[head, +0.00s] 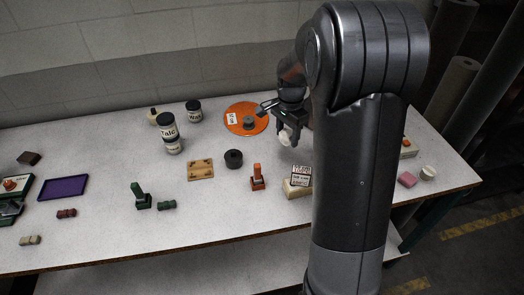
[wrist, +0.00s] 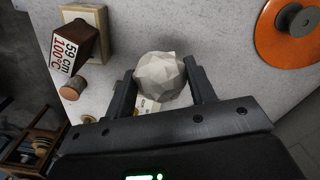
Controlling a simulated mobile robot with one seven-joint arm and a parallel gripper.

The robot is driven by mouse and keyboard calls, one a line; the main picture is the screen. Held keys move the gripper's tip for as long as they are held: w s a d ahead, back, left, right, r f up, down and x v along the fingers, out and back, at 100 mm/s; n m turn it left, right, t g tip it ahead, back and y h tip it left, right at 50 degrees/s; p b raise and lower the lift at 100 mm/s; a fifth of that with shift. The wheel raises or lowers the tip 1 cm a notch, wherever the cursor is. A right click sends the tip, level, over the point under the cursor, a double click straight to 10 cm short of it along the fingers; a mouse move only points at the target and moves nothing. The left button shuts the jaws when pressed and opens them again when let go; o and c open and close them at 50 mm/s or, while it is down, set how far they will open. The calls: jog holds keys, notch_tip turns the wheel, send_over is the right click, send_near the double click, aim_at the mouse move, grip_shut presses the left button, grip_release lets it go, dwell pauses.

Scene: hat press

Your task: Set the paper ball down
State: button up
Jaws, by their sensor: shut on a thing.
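The paper ball (wrist: 161,76) is a crumpled, pale, faceted ball between my gripper's two fingers in the wrist view. It also shows in the head view (head: 285,137) as a small white lump under the gripper. My gripper (head: 284,131) is shut on it and holds it over the right half of the white table (head: 230,205). The fingers show on both sides of the ball in the wrist view (wrist: 158,88). How high the ball is above the table I cannot tell exactly.
A block with a "59 cm 100°C" label (wrist: 70,50) is near the ball. A stamp with an orange handle (head: 257,176) and a dark roll (head: 233,158) stand to the left. Bare tabletop lies between them.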

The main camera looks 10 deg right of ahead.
jog(key=w+a+f, duration=0.1)
jog(key=a, duration=0.1)
jog(key=w+a+f, duration=0.1)
jog(key=a+f, duration=0.1)
jog(key=w+a+f, duration=0.2)
jog(key=a, duration=0.1)
jog(key=shift+a, duration=0.1)
jog(key=shift+f, duration=1.95)
jog(key=shift+f, duration=0.1)
jog(key=o, duration=0.9)
notch_tip(320, 180, up, 12)
jog(key=s+r+n+t, duration=0.3)
jog(key=s+r+n, duration=0.2)
jog(key=s+r, duration=0.7)
jog(key=s+n+t, duration=0.1)
jog(key=s+n, duration=0.1)
jog(key=s, duration=0.4)
jog(key=s+n, duration=0.3)
jog(key=s, duration=0.3)
jog(key=s+n+t, duration=0.1)
jog(key=s+n, duration=0.1)
jog(key=s, duration=0.4)
jog(key=shift+s+d+n+t, duration=0.15)
jog(key=shift+d+n+t, duration=0.15)
jog(key=shift+d, duration=0.1)
